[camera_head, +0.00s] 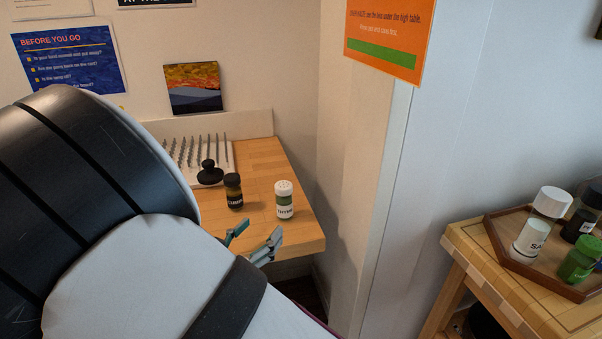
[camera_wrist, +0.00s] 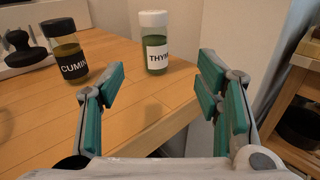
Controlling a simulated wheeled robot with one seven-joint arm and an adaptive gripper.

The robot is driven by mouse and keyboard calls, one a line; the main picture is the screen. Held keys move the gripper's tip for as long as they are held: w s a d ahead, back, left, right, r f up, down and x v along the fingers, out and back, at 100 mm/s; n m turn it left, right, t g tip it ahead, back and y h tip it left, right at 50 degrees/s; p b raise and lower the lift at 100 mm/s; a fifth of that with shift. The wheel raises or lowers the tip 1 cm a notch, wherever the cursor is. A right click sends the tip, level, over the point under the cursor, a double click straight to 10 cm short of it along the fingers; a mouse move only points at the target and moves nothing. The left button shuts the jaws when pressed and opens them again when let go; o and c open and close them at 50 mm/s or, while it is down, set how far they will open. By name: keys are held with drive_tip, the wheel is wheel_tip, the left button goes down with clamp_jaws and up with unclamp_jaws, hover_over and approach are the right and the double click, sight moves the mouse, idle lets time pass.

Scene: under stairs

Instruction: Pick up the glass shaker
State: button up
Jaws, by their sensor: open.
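A clear glass shaker with a white cap and a white THYME label (camera_head: 284,200) stands upright near the right edge of the wooden table (camera_head: 262,165). In the wrist view it (camera_wrist: 154,45) is ahead of my gripper, between the two finger directions. A glass shaker with a black cap and a CUMIN label (camera_head: 233,192) stands to its left; it also shows in the wrist view (camera_wrist: 68,52). My gripper (camera_head: 254,243) is open and empty at the table's front edge, short of both shakers. Its teal-padded fingers are spread in the wrist view (camera_wrist: 161,82).
A black knobbed object (camera_head: 209,172) and a white board with upright pins (camera_head: 196,152) lie farther back. A wall (camera_head: 345,170) is right of the table. On a separate right-hand table, a wooden tray (camera_head: 494,240) holds several shakers. Bare tabletop lies before the thyme shaker.

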sight(280, 206)
drive_tip(key=shift+n+y, duration=0.4)
drive_tip(key=shift+n, duration=0.1)
drive_tip(key=x, duration=1.3)
drive_tip(key=shift+a+f, duration=0.1)
drive_tip(key=shift+a, duration=0.05)
drive_tip(key=c, duration=1.3)
